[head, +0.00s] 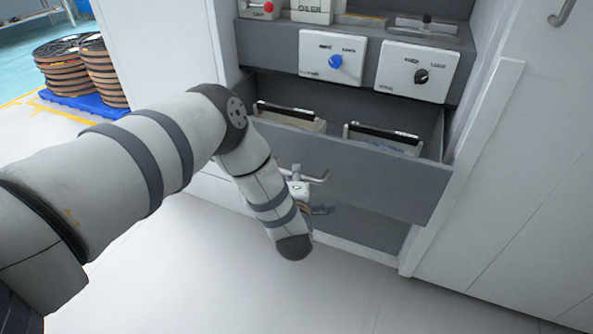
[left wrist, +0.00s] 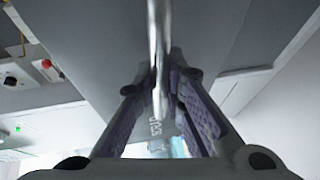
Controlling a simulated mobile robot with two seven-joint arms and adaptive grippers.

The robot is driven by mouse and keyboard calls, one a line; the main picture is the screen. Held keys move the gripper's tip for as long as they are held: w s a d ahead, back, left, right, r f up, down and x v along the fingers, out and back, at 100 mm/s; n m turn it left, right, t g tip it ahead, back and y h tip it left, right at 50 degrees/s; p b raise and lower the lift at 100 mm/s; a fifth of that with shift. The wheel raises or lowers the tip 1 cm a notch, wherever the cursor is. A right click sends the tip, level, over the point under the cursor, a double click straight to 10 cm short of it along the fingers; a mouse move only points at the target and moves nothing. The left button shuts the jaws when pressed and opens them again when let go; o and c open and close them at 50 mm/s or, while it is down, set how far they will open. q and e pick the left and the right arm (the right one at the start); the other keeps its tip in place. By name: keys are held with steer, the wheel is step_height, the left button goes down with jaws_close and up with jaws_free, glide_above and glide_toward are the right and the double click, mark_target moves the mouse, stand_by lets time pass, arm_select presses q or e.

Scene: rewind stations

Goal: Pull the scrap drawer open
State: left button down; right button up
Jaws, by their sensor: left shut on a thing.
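The grey scrap drawer (head: 350,171) stands out from the cabinet, and its inside shows from above. Two bins sit in it, a left bin (head: 290,117) and a right bin (head: 383,138), each with a dark bar along its top. My left gripper (head: 300,188) is at the drawer front, partly hidden behind my own wrist. It is shut on the drawer's metal handle (head: 318,177). In the left wrist view the handle bar (left wrist: 158,50) runs between the two purple-padded fingers, with the drawer front behind it. My right gripper is not in view.
Above the drawer are two white panels, one with a blue knob (head: 335,61) and one with a black knob (head: 421,76). A white cabinet side (head: 470,165) stands to the right. Stacked reels (head: 75,72) are at the far left. The floor in front is clear.

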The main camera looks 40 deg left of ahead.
arm_select(q)
steer(key=shift+s+d, duration=0.15)
steer(key=shift+s, duration=0.45)
steer(key=c, duration=1.7)
jaws_free()
steer(key=shift+o, duration=0.2)
steer(key=v, duration=1.2)
steer(key=shift+d, duration=0.15)
